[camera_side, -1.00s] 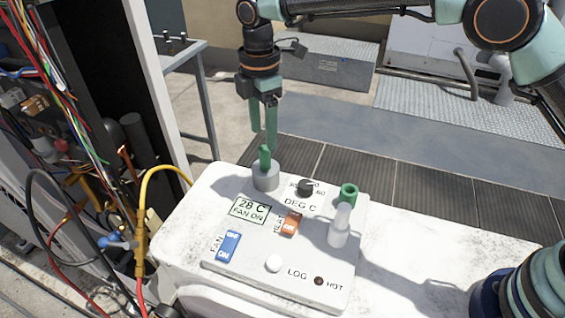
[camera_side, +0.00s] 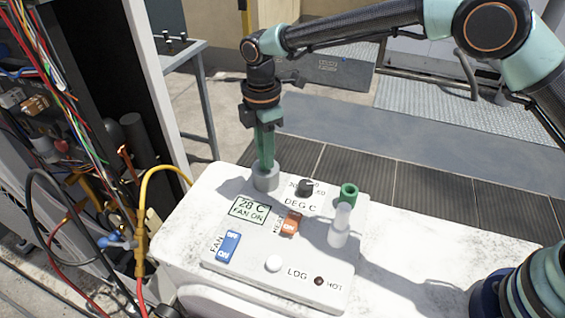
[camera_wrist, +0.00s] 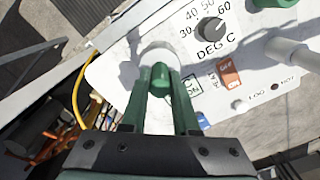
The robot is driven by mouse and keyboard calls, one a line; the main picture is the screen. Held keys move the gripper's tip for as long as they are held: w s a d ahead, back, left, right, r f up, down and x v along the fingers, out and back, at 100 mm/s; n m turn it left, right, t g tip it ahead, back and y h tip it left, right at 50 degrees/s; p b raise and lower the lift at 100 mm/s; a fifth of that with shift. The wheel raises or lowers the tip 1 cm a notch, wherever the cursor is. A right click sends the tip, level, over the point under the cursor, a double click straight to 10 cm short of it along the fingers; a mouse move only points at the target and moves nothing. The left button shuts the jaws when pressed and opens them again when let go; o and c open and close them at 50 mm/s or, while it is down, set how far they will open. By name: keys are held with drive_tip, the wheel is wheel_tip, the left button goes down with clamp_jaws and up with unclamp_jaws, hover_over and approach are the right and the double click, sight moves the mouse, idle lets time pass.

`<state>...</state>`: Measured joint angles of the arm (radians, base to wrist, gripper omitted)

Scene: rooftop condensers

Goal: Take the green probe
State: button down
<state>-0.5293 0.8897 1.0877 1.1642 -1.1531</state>
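The green probe (camera_wrist: 160,78) shows end-on in the wrist view, standing in a round grey holder (camera_side: 266,180) at the back left corner of the white control panel (camera_side: 312,272). My gripper (camera_side: 265,160) points down just above the holder, its green fingers on either side of the probe. In the wrist view the fingers (camera_wrist: 159,72) flank the probe with what look like narrow gaps, so my gripper looks open. In the side view the fingers largely hide the probe, and their similar green makes contact hard to judge.
The panel carries a black dial (camera_side: 305,187), an orange switch (camera_side: 291,223), a blue switch (camera_side: 229,246) and a white button (camera_side: 273,263). Cables (camera_side: 142,225) hang at left.

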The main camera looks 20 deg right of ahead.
drive_tip(key=shift+r, duration=0.15)
wheel_tip(320, 180, up, 20)
drive_tip(key=shift+f, duration=0.2)
idle(0.6)
drive_tip(key=shift+d, duration=0.15)
